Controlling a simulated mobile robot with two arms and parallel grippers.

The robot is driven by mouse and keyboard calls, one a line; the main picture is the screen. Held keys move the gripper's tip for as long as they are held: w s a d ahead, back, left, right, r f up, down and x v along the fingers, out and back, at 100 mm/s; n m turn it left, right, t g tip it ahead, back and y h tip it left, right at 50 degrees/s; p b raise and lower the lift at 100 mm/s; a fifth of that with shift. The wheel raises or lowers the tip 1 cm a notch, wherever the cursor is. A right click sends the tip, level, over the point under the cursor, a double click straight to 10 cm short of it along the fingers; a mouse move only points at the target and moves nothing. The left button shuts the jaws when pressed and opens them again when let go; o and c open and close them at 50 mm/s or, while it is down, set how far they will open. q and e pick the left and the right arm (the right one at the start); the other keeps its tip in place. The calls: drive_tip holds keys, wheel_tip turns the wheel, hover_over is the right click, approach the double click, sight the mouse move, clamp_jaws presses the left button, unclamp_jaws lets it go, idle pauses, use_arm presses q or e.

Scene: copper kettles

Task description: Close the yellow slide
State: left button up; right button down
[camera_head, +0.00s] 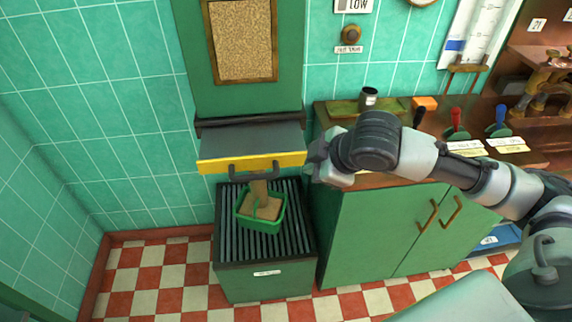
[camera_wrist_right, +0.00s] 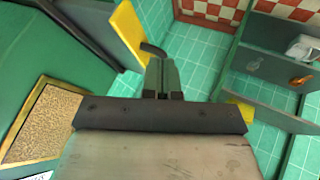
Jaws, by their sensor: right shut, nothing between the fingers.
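The yellow slide (camera_head: 240,163) is a flat plate with a yellow front edge and a dark handle (camera_head: 254,178). It sticks out from the green hopper front in the head view. In the right wrist view the shut fingers (camera_wrist_right: 160,80) point toward yellow parts (camera_wrist_right: 128,34) and a dark bar. My left gripper is not in view.
The bin stands on a dark slatted top (camera_head: 228,240) of a green box. Checkered floor (camera_head: 160,270) is open at left. A framed grain panel (camera_head: 242,40) is above.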

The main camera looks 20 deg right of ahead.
sight(296, 163)
drive_tip(key=shift+n, duration=0.5)
drive_tip(key=shift+w+a+f+p, duration=0.15)
drive_tip(key=shift+w+f+p, duration=0.15)
drive_tip(key=shift+w+f, duration=0.7)
drive_tip(key=shift+w+a+f+p, duration=0.15)
drive_tip(key=shift+w+f+p, duration=0.15)
drive_tip(key=shift+w+f, duration=0.7)
drive_tip(key=shift+w+a+f+p, duration=0.25)
drive_tip(key=shift+w+f, duration=0.35)
drive_tip(key=shift+w, duration=0.75)
drive_tip(key=shift+d, duration=0.1)
drive_tip(key=shift+w, duration=0.1)
